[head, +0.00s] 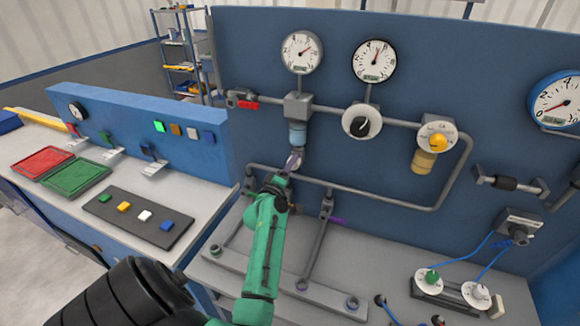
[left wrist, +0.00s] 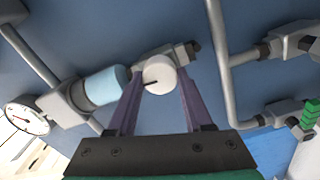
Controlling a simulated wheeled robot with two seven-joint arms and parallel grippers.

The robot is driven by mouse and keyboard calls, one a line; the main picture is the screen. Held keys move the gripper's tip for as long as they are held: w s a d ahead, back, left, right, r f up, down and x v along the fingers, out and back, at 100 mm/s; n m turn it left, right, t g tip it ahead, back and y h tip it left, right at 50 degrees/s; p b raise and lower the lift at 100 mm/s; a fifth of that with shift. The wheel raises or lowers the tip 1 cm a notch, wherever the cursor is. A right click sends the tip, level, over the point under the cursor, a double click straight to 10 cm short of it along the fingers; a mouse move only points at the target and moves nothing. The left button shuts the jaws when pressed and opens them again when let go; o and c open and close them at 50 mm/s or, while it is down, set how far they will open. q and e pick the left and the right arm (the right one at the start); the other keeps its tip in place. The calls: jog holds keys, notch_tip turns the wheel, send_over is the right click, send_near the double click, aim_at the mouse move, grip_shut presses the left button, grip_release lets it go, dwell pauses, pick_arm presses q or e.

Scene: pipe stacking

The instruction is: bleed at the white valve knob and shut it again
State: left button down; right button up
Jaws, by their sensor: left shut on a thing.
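The white valve knob (left wrist: 159,70) shows in the left wrist view as a small round white face with a black line pointing left. It sits on a grey fitting below a light blue filter bowl (head: 297,133), which also shows in the left wrist view (left wrist: 105,86). My left gripper (left wrist: 158,78) has its two purple fingers on either side of the knob and is shut on it. In the head view my left gripper (head: 283,180) reaches up to the panel just under the bowl and mostly hides the knob. My right gripper is not in view.
Two gauges (head: 302,52) (head: 374,61) and a black-and-white dial (head: 361,122) are above and right of the knob. Grey pipes (head: 375,199) run along the blue panel close to my gripper. A grey pipe frame (head: 318,240) stands on the bench below.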

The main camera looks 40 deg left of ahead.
pick_arm(q)
jog(key=shift+w+r+n, duration=0.15)
jog(key=shift+r+n, duration=0.15)
jog(key=shift+n, duration=0.1)
jog(key=shift+c, duration=1.8)
grip_release()
jog(key=shift+o, duration=0.3)
jog(key=shift+w+f, duration=0.25)
jog(key=shift+f, duration=0.05)
jog(key=shift+s, duration=0.15)
